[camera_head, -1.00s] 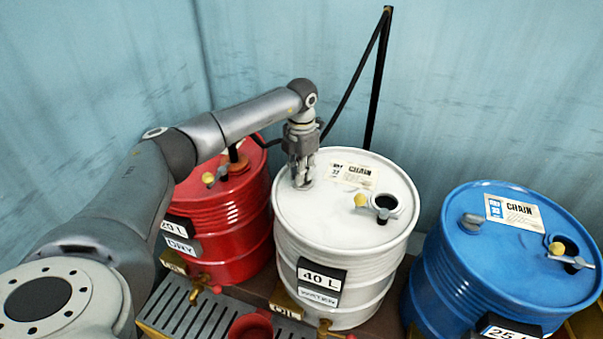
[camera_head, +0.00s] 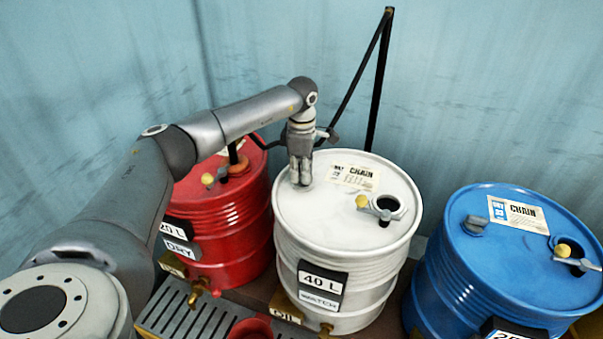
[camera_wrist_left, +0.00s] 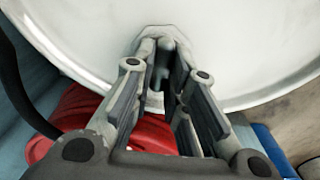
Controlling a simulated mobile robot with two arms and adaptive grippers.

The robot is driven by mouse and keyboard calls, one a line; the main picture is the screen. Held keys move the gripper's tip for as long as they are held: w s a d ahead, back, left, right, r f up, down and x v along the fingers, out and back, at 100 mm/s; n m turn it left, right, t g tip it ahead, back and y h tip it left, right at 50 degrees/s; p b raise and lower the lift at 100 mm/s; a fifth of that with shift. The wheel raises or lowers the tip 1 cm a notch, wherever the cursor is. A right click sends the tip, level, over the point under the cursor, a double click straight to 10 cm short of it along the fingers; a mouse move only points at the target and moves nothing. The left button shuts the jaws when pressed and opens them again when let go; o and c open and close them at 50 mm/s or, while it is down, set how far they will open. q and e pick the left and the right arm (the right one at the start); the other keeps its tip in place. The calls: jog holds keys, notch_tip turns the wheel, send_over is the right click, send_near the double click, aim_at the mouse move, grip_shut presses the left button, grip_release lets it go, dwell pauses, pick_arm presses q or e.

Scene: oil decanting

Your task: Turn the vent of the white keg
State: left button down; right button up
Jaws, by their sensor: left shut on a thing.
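The white keg (camera_head: 335,215) stands in the middle, labelled 40 L, and its lid also fills the top of the left wrist view (camera_wrist_left: 250,50). My left gripper (camera_head: 300,182) points down at the left part of this lid. In the left wrist view, its fingers (camera_wrist_left: 160,75) are shut on the grey vent (camera_wrist_left: 160,62), which sits in a pale raised collar. In the head view the fingers hide the vent. My right gripper is not in view.
A red keg (camera_head: 225,215) stands to the left, close to my left arm. A blue keg (camera_head: 470,265) stands to the right. A yellow-capped fitting and an open filler hole (camera_head: 388,205) are on the white lid's right side. A dark pole (camera_head: 378,90) rises behind.

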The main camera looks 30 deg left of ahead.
pick_arm(q)
jog(key=shift+m, duration=0.8)
jog(key=shift+r, duration=0.1)
jog(key=c, duration=1.4)
grip_release()
jog(key=shift+c, duration=0.2)
notch_tip(320, 180, up, 12)
